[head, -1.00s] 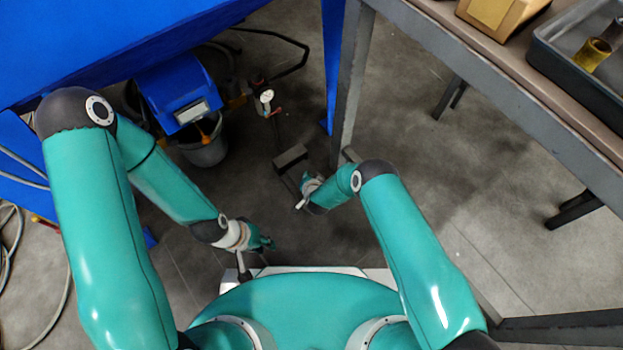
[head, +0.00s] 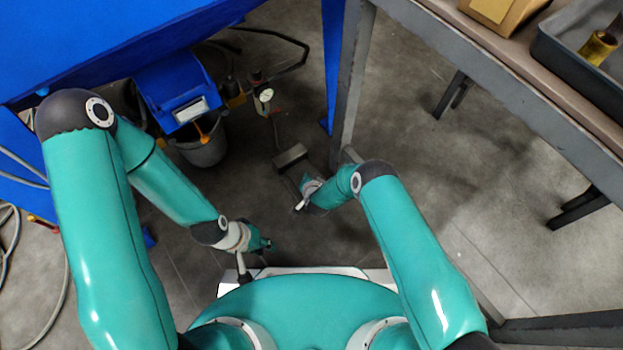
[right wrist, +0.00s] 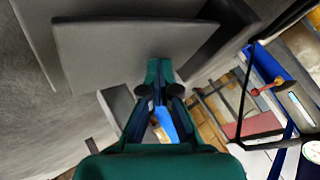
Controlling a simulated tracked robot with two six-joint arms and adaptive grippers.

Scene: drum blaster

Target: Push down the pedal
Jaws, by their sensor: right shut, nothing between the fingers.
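The pedal (head: 291,155) is a small dark grey block low on the floor, ahead of my right gripper in the head view. In the right wrist view the pedal (right wrist: 130,50) is a flat grey plate in a darker housing. My right gripper (head: 307,181) is just on the near side of it. Its teal fingers (right wrist: 159,75) are closed together with nothing between them, and their tips overlap the plate's lower edge in the wrist view. I cannot tell whether they touch it. My left gripper (head: 262,243) hangs low at left, away from the pedal; its fingers are too small to judge.
A blue machine (head: 120,40) fills the upper left, with a grey bucket (head: 203,145) and a gauge (head: 266,95) beneath. A workbench (head: 480,60) with a grey leg (head: 352,90) stands right of the pedal.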

